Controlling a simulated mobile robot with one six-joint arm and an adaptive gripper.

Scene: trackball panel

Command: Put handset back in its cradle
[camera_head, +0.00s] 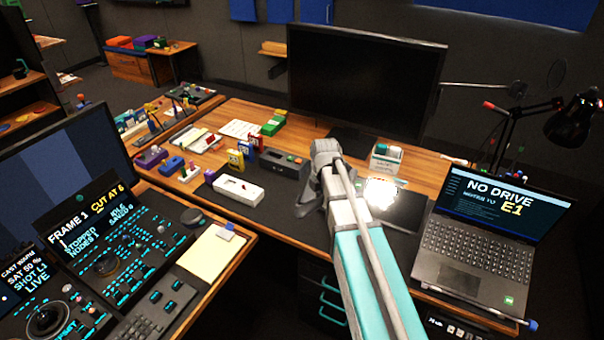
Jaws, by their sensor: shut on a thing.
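My gripper (311,203) hangs over the dark mat on the middle desk, at the end of my grey and teal arm. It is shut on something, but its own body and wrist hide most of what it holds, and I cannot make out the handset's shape. A long white unit with dark marks on top (238,189) lies left of the gripper. A dark grey box with recesses (285,162) sits behind and left of it. I cannot tell which of these is the cradle.
A large monitor (365,80) stands behind. A white box (386,157), a bright lit panel (380,192) and a laptop (495,235) are to the right. Small coloured blocks crowd the desk's left. A control console (110,260) fills the lower left.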

